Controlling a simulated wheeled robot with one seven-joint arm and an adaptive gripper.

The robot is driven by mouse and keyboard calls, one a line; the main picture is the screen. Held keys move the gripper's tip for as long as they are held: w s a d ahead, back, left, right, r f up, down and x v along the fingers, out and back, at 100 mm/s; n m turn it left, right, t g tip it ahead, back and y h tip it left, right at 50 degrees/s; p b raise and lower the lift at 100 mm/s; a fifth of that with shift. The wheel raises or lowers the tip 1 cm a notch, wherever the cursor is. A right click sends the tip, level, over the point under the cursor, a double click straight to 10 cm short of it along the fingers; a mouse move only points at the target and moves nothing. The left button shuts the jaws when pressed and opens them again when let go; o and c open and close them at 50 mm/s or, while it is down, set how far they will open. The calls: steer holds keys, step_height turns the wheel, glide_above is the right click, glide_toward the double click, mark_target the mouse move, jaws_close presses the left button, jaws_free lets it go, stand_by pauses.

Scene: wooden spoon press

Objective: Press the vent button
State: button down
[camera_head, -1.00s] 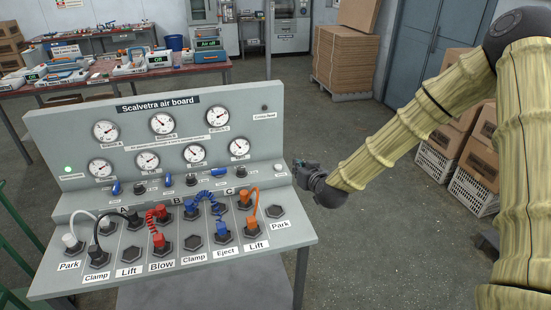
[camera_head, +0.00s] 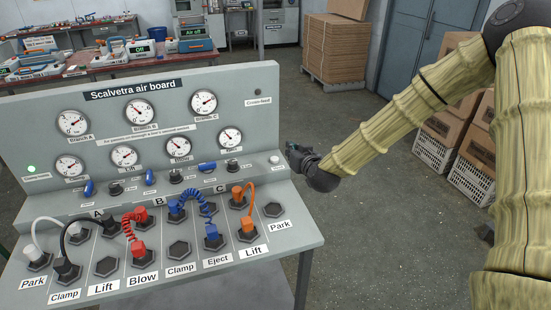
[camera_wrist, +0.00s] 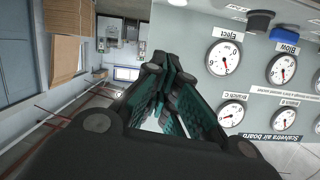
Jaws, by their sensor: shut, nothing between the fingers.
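The grey air board (camera_head: 140,105) stands at the left in the head view. A small round pale button (camera_head: 275,160) sits at the right end of its control row; its label is too small to read, so I cannot confirm it is the vent button. My gripper (camera_head: 291,149) is shut and empty, just right of the board's right edge and close to that button in the picture; it looks apart from it. In the wrist view my gripper's fingers (camera_wrist: 163,70) meet beside the upside-down gauges. A white round part (camera_wrist: 178,2) is cut off at the top edge there.
Blue levers (camera_head: 207,167) and dark knobs share the control row. Coloured hoses (camera_head: 126,233) plug into the sloping panel below. The floor right of the board is clear.

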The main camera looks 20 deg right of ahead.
steer(key=shift+w+a+f, duration=0.1)
steer(key=shift+w+f, duration=0.05)
steer(key=shift+f, duration=0.4)
steer(key=shift+a, duration=0.15)
steer(key=shift+a, duration=0.1)
steer(key=p, duration=0.2)
glide_above(275, 160)
steer(key=d, duration=0.1)
steer(key=shift+s+d+f, duration=0.1)
steer(key=shift+s+f, duration=0.15)
steer(key=shift+f, duration=0.3)
steer(key=shift+s+d+f, duration=0.1)
steer(key=shift+s+f, duration=0.1)
steer(key=shift+f, duration=0.35)
steer(key=shift+w+f+p, duration=0.25)
steer(key=shift+f+p, duration=0.05)
steer(key=shift+f, duration=0.5)
steer(key=shift+a+f+p, duration=0.15)
steer(key=shift+f+p, duration=0.05)
steer(key=shift+f, duration=0.5)
steer(key=shift+a+f+p, duration=0.1)
steer(key=shift+f+p, duration=0.05)
steer(key=shift+f, duration=0.5)
